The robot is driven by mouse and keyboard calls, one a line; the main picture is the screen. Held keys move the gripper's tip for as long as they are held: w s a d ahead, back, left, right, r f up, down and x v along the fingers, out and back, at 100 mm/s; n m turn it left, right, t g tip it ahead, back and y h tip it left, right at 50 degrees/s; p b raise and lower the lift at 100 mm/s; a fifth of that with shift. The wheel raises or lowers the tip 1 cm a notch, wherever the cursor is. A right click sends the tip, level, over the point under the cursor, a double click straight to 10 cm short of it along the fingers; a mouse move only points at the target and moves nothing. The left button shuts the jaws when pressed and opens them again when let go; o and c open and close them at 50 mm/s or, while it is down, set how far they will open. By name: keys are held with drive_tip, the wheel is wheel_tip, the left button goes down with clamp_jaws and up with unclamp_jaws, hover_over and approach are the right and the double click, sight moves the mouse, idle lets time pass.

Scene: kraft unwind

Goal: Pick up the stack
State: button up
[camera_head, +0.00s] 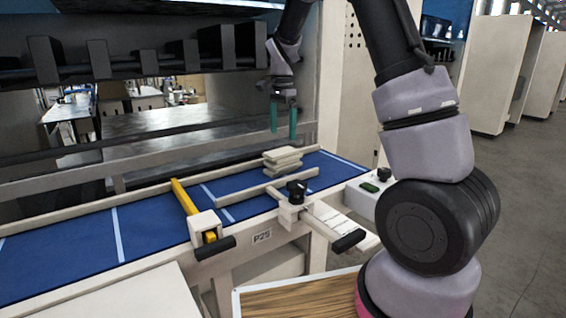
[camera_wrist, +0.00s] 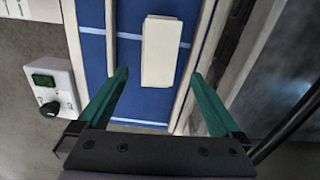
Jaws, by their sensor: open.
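The stack (camera_head: 282,160) is a small pile of flat cream pieces, a little unevenly piled, on the blue conveyor belt (camera_head: 150,222). My gripper (camera_head: 284,136) has green fingers pointing down and hangs above the belt, just over and near the stack in the head view. In the wrist view my gripper (camera_wrist: 160,78) is open and empty, its fingers spread wide, with the stack ahead between and beyond the fingertips. The fingers appear clear of the stack.
A cream guide rail (camera_head: 265,194) runs along the belt in front of the stack, with a black-knobbed clamp (camera_head: 296,190). A yellow bar (camera_head: 186,197) crosses the belt at left. A control box with a green button (camera_head: 369,187) stands at right. A dark machine frame (camera_head: 130,60) overhangs behind.

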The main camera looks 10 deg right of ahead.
sight(283, 151)
wheel_tip(283, 151, down, 10)
drive_tip(key=shift+s+r, duration=0.15)
drive_tip(key=shift+r, duration=0.05)
idle(0.3)
drive_tip(key=c, duration=1.4)
